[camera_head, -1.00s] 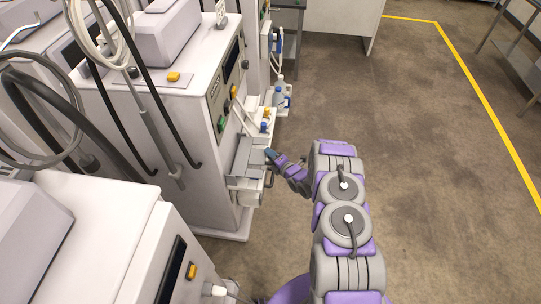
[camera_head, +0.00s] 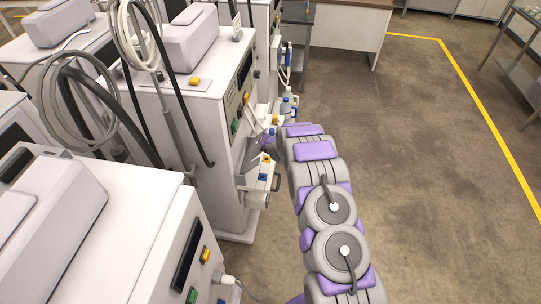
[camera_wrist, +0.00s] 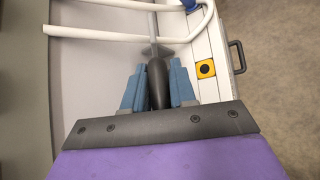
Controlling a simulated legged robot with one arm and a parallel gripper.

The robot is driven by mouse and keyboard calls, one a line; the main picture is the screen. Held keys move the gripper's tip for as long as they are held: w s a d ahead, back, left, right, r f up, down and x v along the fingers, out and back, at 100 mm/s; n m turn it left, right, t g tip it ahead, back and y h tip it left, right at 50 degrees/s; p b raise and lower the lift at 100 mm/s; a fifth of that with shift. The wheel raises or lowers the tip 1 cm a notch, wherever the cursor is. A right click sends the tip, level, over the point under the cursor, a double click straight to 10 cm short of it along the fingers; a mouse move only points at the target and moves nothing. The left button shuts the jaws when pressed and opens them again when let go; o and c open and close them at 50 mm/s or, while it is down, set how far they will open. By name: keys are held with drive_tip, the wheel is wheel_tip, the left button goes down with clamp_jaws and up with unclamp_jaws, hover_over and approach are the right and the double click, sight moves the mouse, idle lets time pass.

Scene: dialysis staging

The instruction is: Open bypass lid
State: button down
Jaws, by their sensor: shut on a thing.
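The bypass lid (camera_head: 253,147) is a grey panel on the front of the white dialysis machine (camera_head: 170,110). In the head view it stands tilted up against the machine's front, with the box (camera_head: 262,179) below it uncovered. In the wrist view my gripper (camera_wrist: 157,76) has its blue fingers on both sides of a dark grey handle (camera_wrist: 157,88) and is shut on it. A thin grey stem runs on beyond the fingers. In the head view my arm hides most of the gripper and part of the lid.
A yellow port (camera_wrist: 206,69) and a side handle (camera_wrist: 236,56) lie to the right of the fingers. White tubes (camera_wrist: 100,32) cross ahead of them. Another machine (camera_head: 95,235) stands in the near left. The floor (camera_head: 430,170) to the right is clear.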

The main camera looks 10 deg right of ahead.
sight(259, 145)
drive_tip(key=a+r+b, duration=0.1)
drive_tip(key=b, duration=0.1)
drive_tip(key=w+a+r+b, duration=0.1)
drive_tip(key=a+b, duration=0.1)
drive_tip(key=shift+w+a, duration=0.1)
drive_tip(key=shift+a, duration=0.05)
drive_tip(key=shift+w+a+r+b, duration=0.2)
drive_tip(key=shift+a+r+b, duration=0.05)
drive_tip(key=shift+a+b, duration=0.25)
drive_tip(key=shift+w+a+r+b, duration=0.15)
drive_tip(key=shift+a+r+b, duration=0.1)
drive_tip(key=shift+a+b, duration=0.2)
drive_tip(key=shift+w+a+r+b, duration=0.1)
drive_tip(key=shift+a+b, duration=0.05)
drive_tip(key=shift+b, duration=0.15)
drive_tip(key=shift+a, duration=0.15)
drive_tip(key=shift+w+a+r+b, duration=0.1)
drive_tip(key=shift+a+b, duration=0.3)
drive_tip(key=shift+b, duration=0.1)
drive_tip(key=shift+w+a+n+h+b, duration=0.15)
drive_tip(key=shift+a+n+h+b, duration=0.25)
drive_tip(key=shift+a+h+b, duration=0.15)
drive_tip(key=shift+d, duration=0.1)
drive_tip(key=c, duration=1.1)
unclamp_jaws()
drive_tip(key=shift+o, duration=0.2)
